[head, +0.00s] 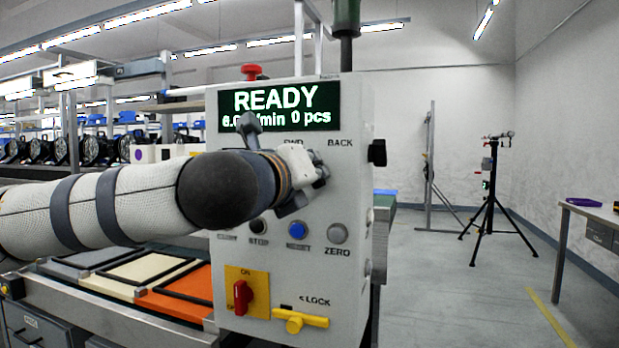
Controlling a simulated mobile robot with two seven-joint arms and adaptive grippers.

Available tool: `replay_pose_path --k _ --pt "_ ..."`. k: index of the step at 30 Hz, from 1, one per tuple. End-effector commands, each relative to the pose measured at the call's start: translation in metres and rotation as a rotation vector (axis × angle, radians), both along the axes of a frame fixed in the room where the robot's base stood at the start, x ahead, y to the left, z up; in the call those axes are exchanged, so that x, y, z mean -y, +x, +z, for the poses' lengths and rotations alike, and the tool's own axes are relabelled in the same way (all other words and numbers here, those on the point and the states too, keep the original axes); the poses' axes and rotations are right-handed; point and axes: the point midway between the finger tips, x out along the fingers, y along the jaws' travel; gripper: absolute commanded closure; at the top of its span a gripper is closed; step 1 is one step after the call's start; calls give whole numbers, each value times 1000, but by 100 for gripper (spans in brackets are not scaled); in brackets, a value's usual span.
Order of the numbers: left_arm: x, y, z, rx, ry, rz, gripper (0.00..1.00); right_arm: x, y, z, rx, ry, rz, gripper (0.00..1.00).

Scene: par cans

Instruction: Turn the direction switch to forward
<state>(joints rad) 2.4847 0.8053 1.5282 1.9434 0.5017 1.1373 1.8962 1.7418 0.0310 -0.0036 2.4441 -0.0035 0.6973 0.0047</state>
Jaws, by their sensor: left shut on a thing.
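A grey control box (345,200) stands in the middle of the head view. Its green-lit display (270,108) reads READY and 0 pcs. Below it are a partly covered FWD label (293,142) and a BACK label (340,143). My left arm comes in from the left across the panel. My left gripper (308,180) is at the panel just below these labels, shut on the direction switch, which it hides. Which way the switch points cannot be seen. My right gripper is not in view.
Below the gripper are a black STOP button (258,226), a blue button (297,230) and a grey ZERO button (337,233). A red rotary switch (243,297) and a yellow lock handle (300,320) sit lower. A black tripod (490,205) stands behind right on open floor.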

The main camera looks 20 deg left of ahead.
Motion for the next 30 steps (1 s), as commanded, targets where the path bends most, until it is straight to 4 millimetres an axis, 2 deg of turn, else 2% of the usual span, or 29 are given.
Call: replay_pose_path --k 12,29,30 --pt "-1 1 -3 -10 -183 0 100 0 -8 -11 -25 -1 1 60" --pt "0 0 -1 -10 -213 0 100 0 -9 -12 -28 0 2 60" --pt "0 0 -1 -10 -213 0 83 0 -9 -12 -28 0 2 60"
